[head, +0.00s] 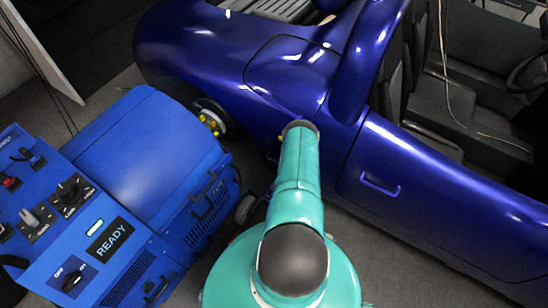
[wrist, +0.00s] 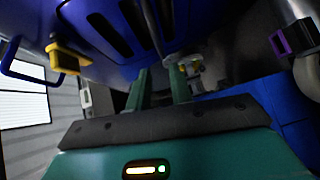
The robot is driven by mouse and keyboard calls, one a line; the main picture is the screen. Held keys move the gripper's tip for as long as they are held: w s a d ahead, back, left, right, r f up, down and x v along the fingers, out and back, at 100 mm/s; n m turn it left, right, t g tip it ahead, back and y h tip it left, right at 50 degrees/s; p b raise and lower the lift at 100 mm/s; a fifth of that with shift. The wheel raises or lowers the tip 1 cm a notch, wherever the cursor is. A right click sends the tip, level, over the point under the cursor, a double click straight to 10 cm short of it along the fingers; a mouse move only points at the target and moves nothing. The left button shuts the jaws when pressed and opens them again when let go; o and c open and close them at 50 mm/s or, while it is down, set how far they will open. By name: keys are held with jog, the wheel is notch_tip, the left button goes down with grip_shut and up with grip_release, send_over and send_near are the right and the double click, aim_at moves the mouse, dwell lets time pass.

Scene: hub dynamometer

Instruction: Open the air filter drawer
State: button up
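In the head view, the blue dynamometer machine (head: 150,150) stands at the left. Its right side has a slatted panel (head: 210,207) with a black handle (head: 207,186). A second dark handle (head: 156,291) sits lower, near another vent. I cannot tell for sure which of these is the air filter drawer. My gripper (wrist: 158,78) shows in the wrist view with two green fingers apart and nothing visible between them. A blue body with dark slots (wrist: 112,30) is above and beyond the fingers. In the head view my gripper is hidden beyond my teal arm.
A dark blue car (head: 430,175) fills the right and back. A hub with yellow parts (head: 210,119) lies between machine and car. The machine's panel has knobs, switches and a READY display (head: 111,238). Yellow (wrist: 65,58) and purple (wrist: 293,39) parts flank my gripper in the wrist view.

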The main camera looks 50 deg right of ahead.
jog(key=x, duration=1.3)
jog(key=shift+w, duration=0.2)
jog(key=shift+f, duration=0.1)
grip_shut()
